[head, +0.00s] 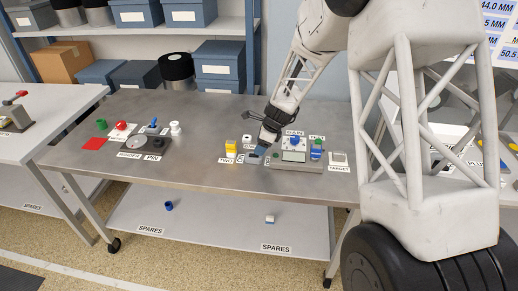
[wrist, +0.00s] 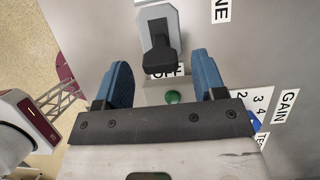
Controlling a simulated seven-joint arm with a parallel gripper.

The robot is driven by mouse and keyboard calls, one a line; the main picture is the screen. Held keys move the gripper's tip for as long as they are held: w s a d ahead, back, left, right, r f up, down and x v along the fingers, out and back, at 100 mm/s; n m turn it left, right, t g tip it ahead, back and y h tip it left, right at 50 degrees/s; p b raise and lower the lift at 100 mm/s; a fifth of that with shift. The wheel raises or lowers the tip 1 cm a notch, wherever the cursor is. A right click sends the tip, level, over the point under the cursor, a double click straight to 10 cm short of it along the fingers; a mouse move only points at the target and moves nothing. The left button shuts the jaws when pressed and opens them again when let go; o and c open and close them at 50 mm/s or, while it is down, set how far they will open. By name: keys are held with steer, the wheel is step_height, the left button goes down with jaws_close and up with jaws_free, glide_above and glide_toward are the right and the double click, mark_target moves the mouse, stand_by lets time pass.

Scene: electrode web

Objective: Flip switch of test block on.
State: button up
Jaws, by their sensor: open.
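In the wrist view a switch with a black lever (wrist: 160,53) sits on a light grey plate (wrist: 158,19). The lever's thick end lies towards a partly hidden OFF label (wrist: 168,72). A green round lamp or button (wrist: 173,97) shows between my fingers. My gripper (wrist: 163,70) is open, its blue fingers on either side of the lever's end, with nothing between them held. Contact cannot be told. In the head view my gripper (head: 259,152) is low at the left side of the test block (head: 293,156) and hides most of the switch.
A yellow block (head: 232,147) stands just left of my gripper. The table's middle is clear.

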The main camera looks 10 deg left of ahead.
steer(key=shift+x, duration=1.1)
steer(key=c, duration=0.9)
